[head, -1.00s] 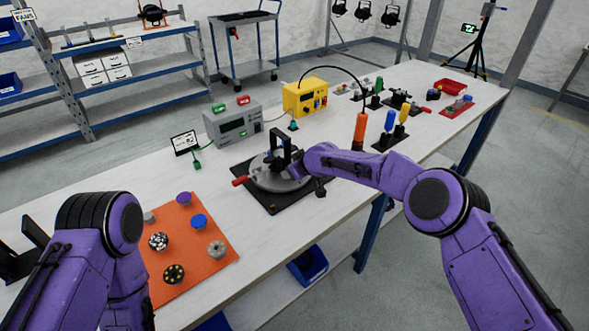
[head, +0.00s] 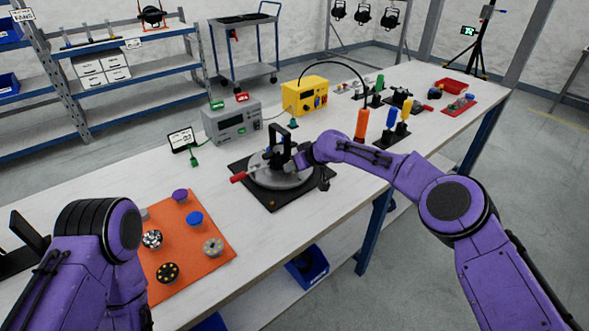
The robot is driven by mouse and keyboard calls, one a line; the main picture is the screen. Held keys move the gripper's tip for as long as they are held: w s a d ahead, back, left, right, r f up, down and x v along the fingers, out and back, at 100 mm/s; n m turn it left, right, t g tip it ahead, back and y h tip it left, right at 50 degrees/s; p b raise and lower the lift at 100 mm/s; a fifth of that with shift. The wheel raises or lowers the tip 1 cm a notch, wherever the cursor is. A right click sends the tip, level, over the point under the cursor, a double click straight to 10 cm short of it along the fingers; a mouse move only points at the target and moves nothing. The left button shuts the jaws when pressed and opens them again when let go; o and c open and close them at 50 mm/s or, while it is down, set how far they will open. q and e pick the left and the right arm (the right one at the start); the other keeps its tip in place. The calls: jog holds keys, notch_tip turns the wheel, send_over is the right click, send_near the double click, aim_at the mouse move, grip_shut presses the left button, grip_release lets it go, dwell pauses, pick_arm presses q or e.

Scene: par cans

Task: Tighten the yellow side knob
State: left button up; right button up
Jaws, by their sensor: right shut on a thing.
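A round grey turntable fixture (head: 284,176) with an upright black yoke (head: 279,148) stands on a black base (head: 273,204) mid-table. A red handle (head: 238,177) sticks out at its left. My right gripper (head: 302,156) reaches in from the right and is shut at the right side of the yoke. The yellow side knob does not show; my gripper and wrist cover that side, so the grip itself is hidden. My left arm is bent at the lower left, and its gripper is not in view.
An orange mat (head: 222,250) with several knobs lies at the front left. A grey meter box (head: 231,123) and a yellow box (head: 305,97) stand behind the fixture. Orange, blue and yellow-handled tools (head: 361,124) stand to the right. Bare table lies between mat and fixture.

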jog(key=o, duration=1.1)
jog(key=shift+c, duration=0.2)
jog(key=shift+r, duration=0.1)
jog(key=b+v, duration=0.1)
jog(key=v, duration=0.9)
jog(key=shift+s, duration=0.2)
jog(key=shift+d, duration=0.1)
